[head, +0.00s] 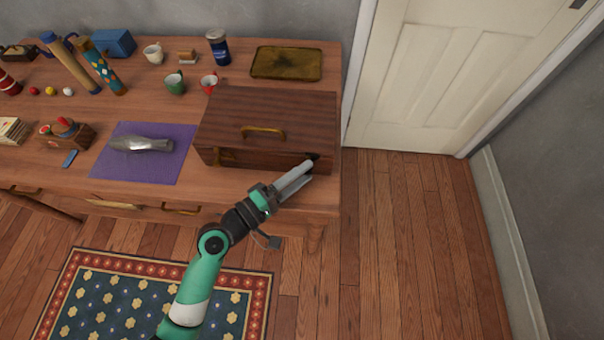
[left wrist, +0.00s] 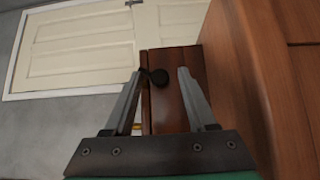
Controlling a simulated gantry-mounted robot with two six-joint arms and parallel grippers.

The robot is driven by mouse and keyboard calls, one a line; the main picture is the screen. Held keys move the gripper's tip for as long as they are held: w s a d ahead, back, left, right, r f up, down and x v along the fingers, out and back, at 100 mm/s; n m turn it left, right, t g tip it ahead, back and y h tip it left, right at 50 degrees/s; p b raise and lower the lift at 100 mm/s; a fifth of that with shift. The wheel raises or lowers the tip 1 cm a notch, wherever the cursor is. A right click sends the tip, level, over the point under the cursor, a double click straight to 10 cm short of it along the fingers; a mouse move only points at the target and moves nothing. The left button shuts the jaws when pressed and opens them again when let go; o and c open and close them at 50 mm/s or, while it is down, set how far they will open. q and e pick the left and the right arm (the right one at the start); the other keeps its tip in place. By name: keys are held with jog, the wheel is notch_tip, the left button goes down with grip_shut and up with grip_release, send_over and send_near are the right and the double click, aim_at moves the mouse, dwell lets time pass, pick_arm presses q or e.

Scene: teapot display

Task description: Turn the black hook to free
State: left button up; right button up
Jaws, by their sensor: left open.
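The black hook (left wrist: 159,77) shows in the left wrist view as a dark rounded piece on the edge of the wooden box (left wrist: 172,113). It lies between my left gripper's two fingers, nearer the left one. In the head view the hook (head: 313,157) is a small dark spot at the box's front right corner. The brown wooden box (head: 290,106) is closed, with a brass handle on top. My left gripper (head: 307,173) is open at that corner, its fingers also visible in the left wrist view (left wrist: 160,85). Contact with the hook cannot be told. My right gripper is not in view.
The box stands at the right end of the wooden table (head: 65,195). A purple mat (head: 110,166) with a metal vase-like object (head: 141,144) lies left of it. Mugs (head: 175,84), a can (head: 218,47) and a tray (head: 286,63) stand behind. Floor right of the table is clear.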

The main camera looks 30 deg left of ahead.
pick_arm(q)
jog(key=shift+w, duration=0.1)
grip_shut()
dwell(0.3)
jog(key=shift+r+p, duration=0.2)
jog(key=shift+p, duration=0.35)
jog(key=m+g+y+p, duration=0.1)
jog(key=m+p, duration=0.1)
jog(key=p, duration=0.5)
jog(key=r+m+g+y+p, duration=0.1)
jog(key=m+g+y+p, duration=0.1)
jog(key=p, duration=0.6)
jog(key=m+g+y+p, duration=0.1)
jog(key=g+p, duration=0.1)
jog(key=p, duration=0.6)
jog(key=shift+w+d+r+m+y, duration=0.1)
jog(key=shift+d+r+m+y, duration=0.2)
jog(key=shift+m+y, duration=0.1)
jog(key=shift+d+f+m+g+y+p, duration=0.1)
jog(key=shift+f+m+g+y+p, duration=0.3)
jog(key=shift+p, duration=0.65)
jog(key=shift+g+y, duration=0.4)
jog(key=shift+y, duration=0.2)
jog(key=shift+p, duration=0.3)
